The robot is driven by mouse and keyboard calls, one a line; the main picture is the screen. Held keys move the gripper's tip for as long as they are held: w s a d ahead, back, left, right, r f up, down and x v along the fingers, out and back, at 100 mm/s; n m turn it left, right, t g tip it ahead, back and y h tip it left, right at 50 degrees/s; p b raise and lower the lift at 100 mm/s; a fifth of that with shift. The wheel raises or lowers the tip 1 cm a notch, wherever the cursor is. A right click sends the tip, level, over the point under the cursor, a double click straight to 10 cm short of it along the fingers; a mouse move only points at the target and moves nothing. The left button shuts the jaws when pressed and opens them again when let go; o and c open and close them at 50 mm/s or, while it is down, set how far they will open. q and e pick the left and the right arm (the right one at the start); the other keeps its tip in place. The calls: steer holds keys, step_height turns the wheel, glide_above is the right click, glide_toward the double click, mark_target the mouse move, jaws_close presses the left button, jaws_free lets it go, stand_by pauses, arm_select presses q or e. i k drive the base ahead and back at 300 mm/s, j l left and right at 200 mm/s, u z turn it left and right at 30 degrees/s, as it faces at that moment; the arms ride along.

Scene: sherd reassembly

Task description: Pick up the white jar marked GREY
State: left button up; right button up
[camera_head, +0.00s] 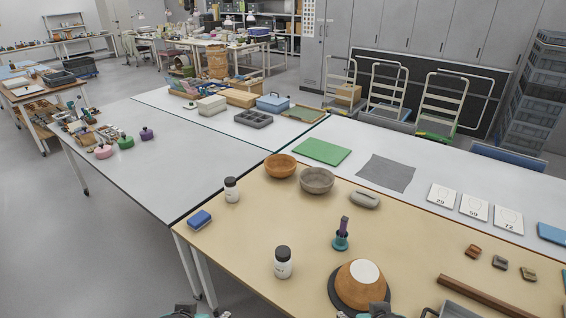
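Two white jars with black lids stand upright on the tan table. One jar (283,264) is near the front, left of the bowl on the dark ring. The other jar (232,191) is farther back, beside the blue block. Both carry small dark marks, too small for me to read, so I cannot tell which says GREY. My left gripper (185,311) and my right gripper (380,311) show only as cut-off dark parts at the bottom edge. Both are apart from the jars. Their fingers are hidden.
A blue block (200,219), orange bowl (281,167), grey bowl (317,182), teal stand (341,240) and upturned orange-and-white bowl (360,285) share the tan table (235,255). A brown bar (485,297) and small sherds (500,262) lie right. Space around the front jar is clear.

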mark_target(282, 270)
steer(key=i+j+z, duration=0.6)
steer(key=i+j, duration=0.15)
steer(key=k+j, duration=0.05)
